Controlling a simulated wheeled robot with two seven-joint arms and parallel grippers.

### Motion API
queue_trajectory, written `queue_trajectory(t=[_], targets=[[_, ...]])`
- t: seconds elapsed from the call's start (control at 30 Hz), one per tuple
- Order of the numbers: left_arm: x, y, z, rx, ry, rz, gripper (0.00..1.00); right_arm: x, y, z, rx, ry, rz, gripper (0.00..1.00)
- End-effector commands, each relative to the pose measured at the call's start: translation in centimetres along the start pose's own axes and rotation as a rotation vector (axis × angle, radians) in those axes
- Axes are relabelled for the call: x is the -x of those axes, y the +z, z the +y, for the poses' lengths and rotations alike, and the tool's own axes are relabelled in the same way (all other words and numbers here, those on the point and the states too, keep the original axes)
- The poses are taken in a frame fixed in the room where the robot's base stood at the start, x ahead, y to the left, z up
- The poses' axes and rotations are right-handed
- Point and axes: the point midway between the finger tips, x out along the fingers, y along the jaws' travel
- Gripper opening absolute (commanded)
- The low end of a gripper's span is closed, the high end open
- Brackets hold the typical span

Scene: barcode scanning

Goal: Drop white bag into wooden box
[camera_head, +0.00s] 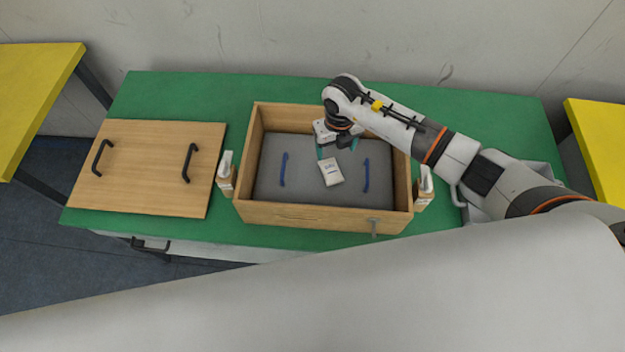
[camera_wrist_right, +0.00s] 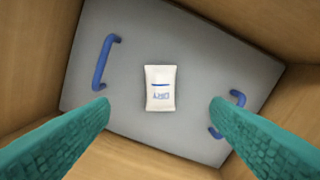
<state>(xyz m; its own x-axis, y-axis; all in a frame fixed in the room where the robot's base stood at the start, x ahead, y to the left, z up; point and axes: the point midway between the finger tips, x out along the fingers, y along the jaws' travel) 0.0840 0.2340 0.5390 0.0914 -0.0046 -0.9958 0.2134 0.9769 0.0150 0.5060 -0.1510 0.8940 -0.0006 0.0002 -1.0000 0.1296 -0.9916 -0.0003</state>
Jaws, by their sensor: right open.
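The white bag (camera_head: 330,172) lies inside the wooden box (camera_head: 325,217), on a grey panel (camera_head: 275,160) with two blue handles. In the right wrist view the bag (camera_wrist_right: 160,88) lies near the middle of the panel (camera_wrist_right: 190,40), apart from both fingers. My right gripper (camera_head: 328,148) is over the inside of the box, just beyond the bag. Its teal fingers (camera_wrist_right: 158,115) are spread wide with nothing between them. My left gripper is not in view.
A wooden lid (camera_head: 145,160) with two black handles lies on the green table (camera_head: 190,90) left of the box. A grey bin (camera_head: 485,205) stands on the right, partly hidden by my right arm. Yellow tables (camera_head: 35,85) stand at both sides.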

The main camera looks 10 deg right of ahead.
Motion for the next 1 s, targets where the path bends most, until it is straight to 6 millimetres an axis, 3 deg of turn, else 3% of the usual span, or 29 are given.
queue_trajectory(t=[0.17, 0.63, 0.8, 1.0], targets=[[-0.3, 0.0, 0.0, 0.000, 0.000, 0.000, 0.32, 1.2, -0.1, 0.0, 0.000, 0.000, 0.004, 0.72], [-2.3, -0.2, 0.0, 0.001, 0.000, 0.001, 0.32, 10.3, -0.1, 0.0, 0.001, 0.000, 0.004, 0.72], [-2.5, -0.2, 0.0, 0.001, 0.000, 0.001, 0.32, 11.7, -0.1, 0.0, -0.001, 0.000, 0.001, 0.72], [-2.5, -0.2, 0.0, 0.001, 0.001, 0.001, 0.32, 12.0, 0.0, 0.0, -0.001, 0.000, 0.000, 0.72]])
